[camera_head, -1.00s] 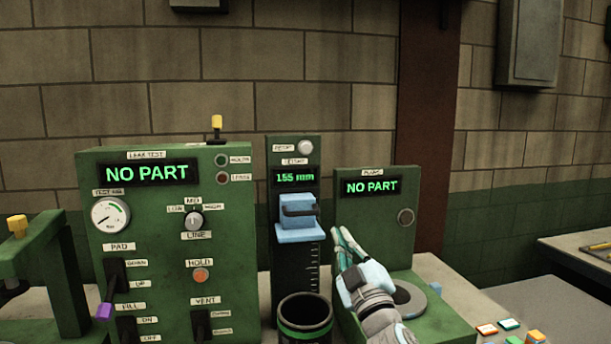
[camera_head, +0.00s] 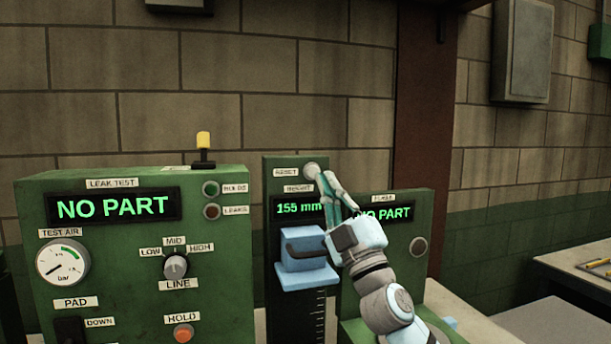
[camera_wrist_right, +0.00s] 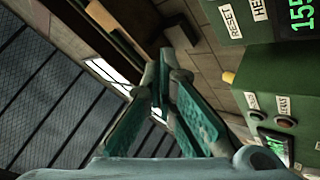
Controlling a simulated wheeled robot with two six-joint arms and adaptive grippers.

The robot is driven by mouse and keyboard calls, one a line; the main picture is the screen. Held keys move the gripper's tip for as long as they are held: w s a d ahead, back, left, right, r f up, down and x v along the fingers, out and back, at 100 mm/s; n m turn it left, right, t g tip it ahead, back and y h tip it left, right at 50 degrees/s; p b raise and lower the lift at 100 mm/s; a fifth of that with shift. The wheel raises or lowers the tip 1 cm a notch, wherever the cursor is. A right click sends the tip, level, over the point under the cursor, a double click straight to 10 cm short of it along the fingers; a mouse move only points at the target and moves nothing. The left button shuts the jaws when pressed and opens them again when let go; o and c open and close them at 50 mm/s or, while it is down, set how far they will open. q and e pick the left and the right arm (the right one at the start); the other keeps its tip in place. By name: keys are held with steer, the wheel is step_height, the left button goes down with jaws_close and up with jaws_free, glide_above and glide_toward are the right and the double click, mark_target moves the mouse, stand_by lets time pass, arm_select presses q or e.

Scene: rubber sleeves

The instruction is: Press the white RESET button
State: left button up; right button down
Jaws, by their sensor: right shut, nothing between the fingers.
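The white RESET button (camera_head: 311,171) is round and sits at the top right of the narrow green height gauge (camera_head: 270,222), beside its RESET label. My right gripper (camera_head: 326,179) is shut and empty, with its fingertips just right of and slightly below the button in the head view. I cannot tell whether they touch it. In the right wrist view the fingers (camera_wrist_right: 166,66) point upward, and the RESET label (camera_wrist_right: 229,17) shows at upper right. I cannot make out the button clearly there. My left gripper is not in view.
The gauge display (camera_head: 297,207) reads 155 mm, above a blue sliding block (camera_head: 303,275). The leak test box (camera_head: 130,250) stands left and a green NO PART box (camera_head: 418,215) right, partly behind my right arm. A brick wall is behind.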

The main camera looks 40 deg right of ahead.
mark_target(313, 172)
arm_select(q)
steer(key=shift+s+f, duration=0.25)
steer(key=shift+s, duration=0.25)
arm_select(e)
steer(key=w+d, duration=0.3)
steer(key=w, duration=0.4)
steer(key=shift+w, duration=0.4)
steer(key=shift+s+h, duration=0.15)
steer(key=shift+h, duration=0.15)
arm_select(q)
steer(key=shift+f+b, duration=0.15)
steer(key=shift+b, duration=0.2)
arm_select(e)
steer(key=shift+w+d, duration=0.1)
steer(key=shift+w, duration=0.15)
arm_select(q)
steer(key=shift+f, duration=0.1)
arm_select(e)
steer(key=shift+w, duration=0.25)
